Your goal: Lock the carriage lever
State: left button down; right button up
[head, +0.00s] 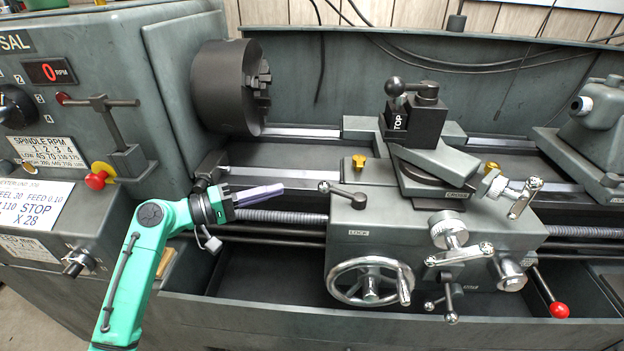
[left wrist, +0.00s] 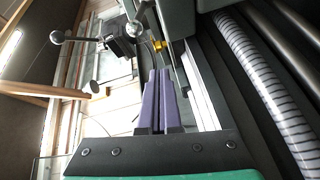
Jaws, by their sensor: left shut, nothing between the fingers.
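The carriage lever (head: 347,194) is a short dark lever with a ball end, on the front left top of the grey carriage (head: 400,235), above the LOCK label (head: 358,232). Its ball points left, toward my left gripper (head: 283,188). My left gripper is shut and empty, its purple fingers level and pointing right. In the head view its tips are a short gap left of the ball, apart from it. The shut fingers (left wrist: 158,95) also show in the left wrist view, pointing at the carriage. My right gripper is not in view.
The leadscrew (head: 280,215) runs just below my left gripper. The chuck (head: 228,88) is above and behind it. A tool post (head: 415,120) stands on the carriage, with a handwheel (head: 370,283) on its front. A red-ball lever (head: 558,309) is at right.

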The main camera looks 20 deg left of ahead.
aim_at(343, 194)
pick_arm(q)
jog(key=r, duration=0.2)
jog(key=t, duration=0.1)
jog(key=shift+w+a+r+n+h, duration=0.1)
jog(key=shift+a+r+n+h, duration=0.2)
jog(key=shift+a+r, duration=0.1)
jog(key=shift+d, duration=0.1)
jog(key=w+d+p, duration=0.3)
jog(key=d+p, duration=0.2)
jog(key=d, duration=0.3)
jog(key=shift+w+d+f, duration=0.15)
jog(key=shift+w+d, duration=0.1)
jog(key=shift+d, duration=0.15)
